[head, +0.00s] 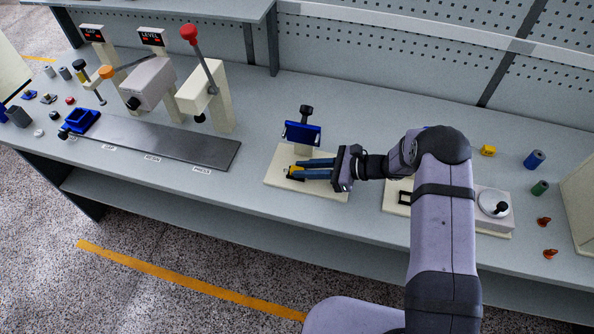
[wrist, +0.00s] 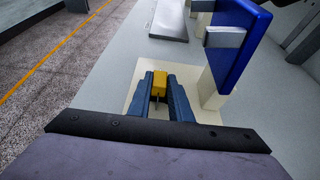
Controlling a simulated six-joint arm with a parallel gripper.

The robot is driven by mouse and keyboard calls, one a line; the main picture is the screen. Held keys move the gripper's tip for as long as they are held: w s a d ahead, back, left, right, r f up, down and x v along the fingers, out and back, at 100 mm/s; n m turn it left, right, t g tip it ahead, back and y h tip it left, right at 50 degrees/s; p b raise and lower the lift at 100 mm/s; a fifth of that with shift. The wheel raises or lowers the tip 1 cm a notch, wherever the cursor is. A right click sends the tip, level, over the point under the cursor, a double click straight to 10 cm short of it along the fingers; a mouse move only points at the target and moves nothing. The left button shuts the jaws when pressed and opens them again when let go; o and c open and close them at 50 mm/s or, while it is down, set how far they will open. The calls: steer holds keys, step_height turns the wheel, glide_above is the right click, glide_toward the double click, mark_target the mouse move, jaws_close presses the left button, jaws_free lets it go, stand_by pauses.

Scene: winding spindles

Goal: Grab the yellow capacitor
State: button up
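A small yellow block with thin dark legs, the yellow capacitor (wrist: 159,80), is between the two blue fingertips of my gripper (wrist: 160,90) in the wrist view. Both fingers appear to touch its sides. In the head view my gripper (head: 298,169) reaches left over a cream base plate (head: 275,180), and the capacitor shows only as a small yellow patch (head: 293,168) at the fingertips. Whether it touches the plate I cannot tell. Another yellow block (head: 488,151) lies on the bench to the right of my arm.
A blue plate on a post (head: 303,133) stands just behind my gripper. A dark rail (head: 165,145) with a blue tray (head: 82,122) and lever stations are on the left. A device with a round disc (head: 493,203) and several small parts are on the right.

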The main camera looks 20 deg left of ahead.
jaws_close()
steer(key=shift+r, duration=0.25)
